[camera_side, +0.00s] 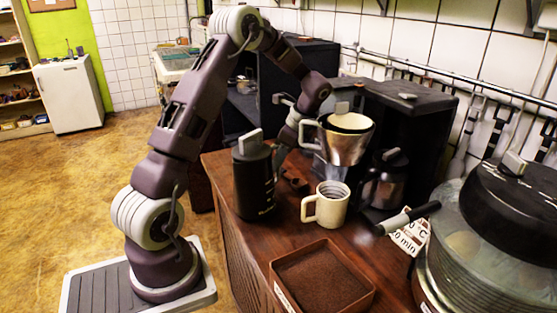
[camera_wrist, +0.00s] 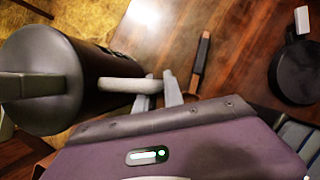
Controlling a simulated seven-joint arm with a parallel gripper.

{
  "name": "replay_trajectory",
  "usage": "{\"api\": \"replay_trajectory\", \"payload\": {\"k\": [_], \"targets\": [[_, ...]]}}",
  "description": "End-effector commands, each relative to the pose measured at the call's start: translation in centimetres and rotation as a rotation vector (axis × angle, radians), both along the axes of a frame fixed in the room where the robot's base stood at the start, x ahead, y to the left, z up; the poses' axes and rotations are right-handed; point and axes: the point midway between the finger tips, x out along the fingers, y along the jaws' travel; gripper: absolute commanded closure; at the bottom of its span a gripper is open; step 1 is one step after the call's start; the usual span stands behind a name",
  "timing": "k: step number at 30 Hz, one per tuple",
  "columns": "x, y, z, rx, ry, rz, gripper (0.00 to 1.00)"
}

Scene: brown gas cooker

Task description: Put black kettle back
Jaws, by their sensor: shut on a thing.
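The black kettle (camera_side: 254,185) is a tall dark cylinder with pale lettering and a grey lid handle. It looks upright at the left side of the wooden counter in the side view; whether its base touches the wood I cannot tell. In the wrist view the kettle (camera_wrist: 92,82) fills the left, with its lid grip and pale side handle showing. My gripper (camera_wrist: 158,92) is shut on that side handle. In the side view the kettle largely hides my fingers.
A cream mug (camera_side: 328,205) stands right of the kettle. A metal dripper (camera_side: 345,147) is behind it, and a dark carafe (camera_side: 384,188) is to the right. A brown tray (camera_side: 279,269) lies in front. A glass jar with a black lid (camera_side: 515,200) is at right.

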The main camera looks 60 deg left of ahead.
Motion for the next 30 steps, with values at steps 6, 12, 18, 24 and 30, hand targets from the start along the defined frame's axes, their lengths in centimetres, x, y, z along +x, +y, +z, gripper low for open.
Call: {"api": "replay_trajectory", "payload": {"k": [6, 12, 18, 24, 30], "targets": [[-0.01, 0.01, -0.38, 0.001, 0.001, 0.0, 1.0], [-0.02, 0.01, -0.73, 0.001, 0.001, 0.0, 1.0], [-0.03, 0.01, -0.89, 0.001, 0.001, 0.0, 1.0], [-0.02, 0.0, -0.88, 0.0, 0.0, 0.0, 0.8], [-0.01, 0.01, -0.88, 0.0, 0.0, 0.0, 0.62]]}}
